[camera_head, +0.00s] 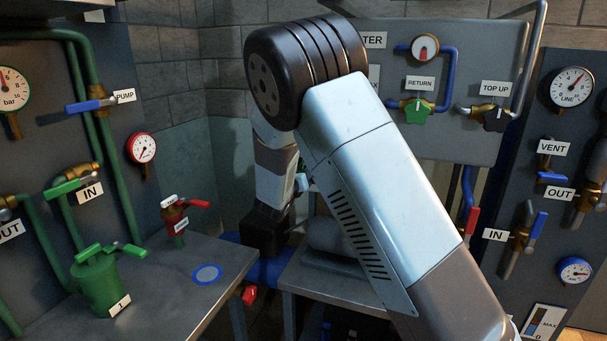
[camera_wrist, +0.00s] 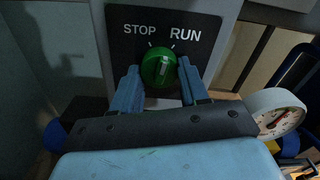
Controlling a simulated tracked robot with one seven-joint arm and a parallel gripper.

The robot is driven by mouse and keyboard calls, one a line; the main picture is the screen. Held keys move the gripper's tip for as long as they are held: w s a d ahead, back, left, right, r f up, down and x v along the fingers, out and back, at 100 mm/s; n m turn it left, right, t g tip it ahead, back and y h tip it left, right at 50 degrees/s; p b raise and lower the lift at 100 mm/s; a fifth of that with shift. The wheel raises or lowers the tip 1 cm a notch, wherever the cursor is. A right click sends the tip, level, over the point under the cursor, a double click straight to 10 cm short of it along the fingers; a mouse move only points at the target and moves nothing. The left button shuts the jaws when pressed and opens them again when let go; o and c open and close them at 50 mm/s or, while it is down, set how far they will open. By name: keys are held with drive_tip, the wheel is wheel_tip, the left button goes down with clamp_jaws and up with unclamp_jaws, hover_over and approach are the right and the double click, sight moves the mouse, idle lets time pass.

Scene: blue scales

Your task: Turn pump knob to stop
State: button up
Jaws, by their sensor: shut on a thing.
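The green pump knob (camera_wrist: 160,68) sits on a dark plate (camera_wrist: 124,42) marked STOP on the left and RUN on the right. A pale line on the knob's face stands nearly upright, seeming to lean slightly toward RUN. My gripper (camera_wrist: 159,70) is shut on the knob, with one blue finger at its left side and one at its right.
A white round gauge (camera_wrist: 276,115) is close to the right of my gripper. In the head view, a table (camera_head: 190,300) with a green canister (camera_head: 104,283) stands at left. Pipe panels with valves flank my arm, including the right-hand panel (camera_head: 540,100).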

drive_tip(key=shift+n, duration=3.9)
drive_tip(key=shift+n, duration=0.3)
drive_tip(key=o, duration=1.1)
drive_tip(key=shift+c, duration=0.2)
drive_tip(key=shift+s, duration=0.1)
drive_tip(key=v, duration=1.3)
drive_tip(key=shift+s, duration=0.3)
